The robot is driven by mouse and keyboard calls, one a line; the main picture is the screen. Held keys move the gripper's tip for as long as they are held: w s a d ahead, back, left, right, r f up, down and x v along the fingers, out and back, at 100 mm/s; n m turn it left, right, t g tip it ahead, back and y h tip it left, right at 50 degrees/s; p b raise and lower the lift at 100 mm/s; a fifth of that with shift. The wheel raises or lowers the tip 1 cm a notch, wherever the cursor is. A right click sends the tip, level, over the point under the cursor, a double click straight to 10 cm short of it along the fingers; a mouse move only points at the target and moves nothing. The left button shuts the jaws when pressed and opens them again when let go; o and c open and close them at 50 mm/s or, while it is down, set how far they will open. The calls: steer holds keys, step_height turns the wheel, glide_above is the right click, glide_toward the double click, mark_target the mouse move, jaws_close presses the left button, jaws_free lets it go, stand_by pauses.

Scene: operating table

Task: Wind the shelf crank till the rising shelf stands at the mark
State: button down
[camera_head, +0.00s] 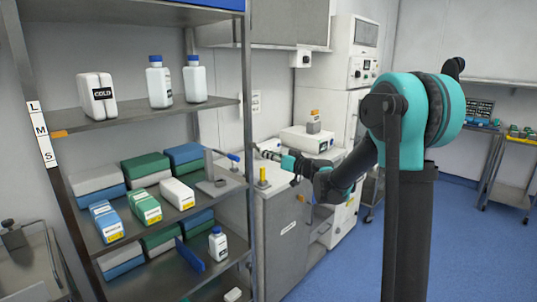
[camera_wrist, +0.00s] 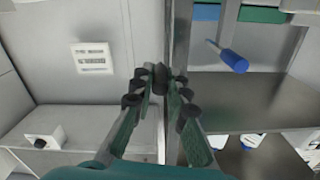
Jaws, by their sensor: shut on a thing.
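My gripper (camera_head: 263,153) reaches left to the rack's right post, its fingers closed in the wrist view (camera_wrist: 160,82). Between the fingertips is a small dark knob-like piece (camera_wrist: 160,76); I cannot tell whether it belongs to the crank. A blue handle (camera_head: 233,157) on a rod sticks out from a grey upright fixture on the middle shelf. It also shows in the wrist view (camera_wrist: 232,61), right of and apart from my fingers. The upper shelf (camera_head: 130,118) has an orange pointer (camera_head: 58,133) beside the M of a white L-M-S strip (camera_head: 43,135) on the left post.
A COLD container (camera_head: 97,95) and two blue-capped bottles (camera_head: 176,82) stand on the upper shelf. Several boxes (camera_head: 145,205) fill the shelf below. A grey cabinet (camera_head: 285,235) stands close under my gripper. Blue floor (camera_head: 460,245) lies open at the right.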

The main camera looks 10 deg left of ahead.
steer(key=shift+s+a+f+m, duration=0.2)
steer(key=shift+s+a+m, duration=0.15)
steer(key=shift+m, duration=1)
steer(key=shift+s+a+f+m, duration=0.25)
steer(key=shift+s+m, duration=0.15)
steer(key=shift+m, duration=0.9)
steer(key=shift+s+a+f+m, duration=0.15)
steer(key=shift+s+a+m, duration=0.2)
steer(key=shift+m, duration=1)
steer(key=shift+s, duration=0.1)
steer(key=c, duration=1.5)
jaws_free()
steer(key=shift+d, duration=0.1)
steer(key=v, duration=1.2)
